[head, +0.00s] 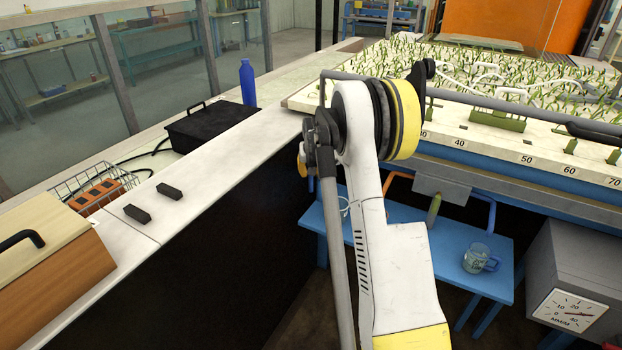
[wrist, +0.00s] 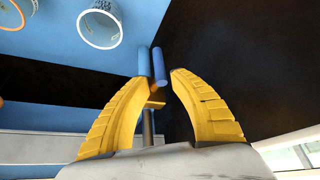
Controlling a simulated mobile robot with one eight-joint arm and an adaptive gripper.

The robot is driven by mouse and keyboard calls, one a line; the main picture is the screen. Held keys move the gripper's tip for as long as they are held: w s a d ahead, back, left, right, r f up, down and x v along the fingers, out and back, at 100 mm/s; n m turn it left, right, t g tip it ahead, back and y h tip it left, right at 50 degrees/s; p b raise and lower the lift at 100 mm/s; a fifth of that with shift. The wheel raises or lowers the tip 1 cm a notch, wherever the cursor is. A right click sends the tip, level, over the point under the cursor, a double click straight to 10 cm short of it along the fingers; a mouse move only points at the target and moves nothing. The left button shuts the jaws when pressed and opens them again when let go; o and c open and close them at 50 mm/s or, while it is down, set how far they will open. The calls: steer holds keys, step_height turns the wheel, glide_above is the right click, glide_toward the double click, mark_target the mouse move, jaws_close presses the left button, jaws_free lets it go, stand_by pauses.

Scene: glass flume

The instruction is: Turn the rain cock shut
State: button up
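In the wrist view, a blue rod-like handle (wrist: 160,66) with a yellow brass-like piece (wrist: 155,102) and a grey pipe (wrist: 147,128) below it looks like the rain cock. My gripper (wrist: 158,77) is open, its two yellow fingers spread. The blue handle shows between the fingertips, with gaps on both sides; I cannot tell its depth. In the head view my white arm covers the gripper and I cannot make out the cock; a small yellow part shows left of the arm.
A blue bench (head: 390,225) with a glass mug (head: 476,260) and a grey dial box (head: 572,290) stand at the lower right. The planted flume bed (head: 470,135) is above. A white ledge (head: 225,150) holds a blue bottle (head: 248,84) and a black case (head: 210,125).

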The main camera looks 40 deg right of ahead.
steer(key=shift+v, duration=2.75)
steer(key=s+a+r+n, duration=0.1)
steer(key=s+a+r, duration=0.3)
steer(key=a, duration=0.3)
steer(key=s+a+r+n+t+y, duration=0.1)
steer(key=s+a+r, duration=0.2)
steer(key=a+r, duration=0.35)
steer(key=s+a+r+n, duration=0.15)
steer(key=s+a, duration=0.25)
steer(key=a, duration=0.5)
steer(key=s+a+f+n+y, duration=0.1)
steer(key=s+a, duration=0.6)
steer(key=s, duration=0.3)
steer(key=s+a+f+n+t+y, duration=0.1)
steer(key=s+a+n, duration=0.1)
steer(key=s+a, duration=0.6)
steer(key=shift+s+f, duration=0.3)
steer(key=shift+s, duration=0.8)
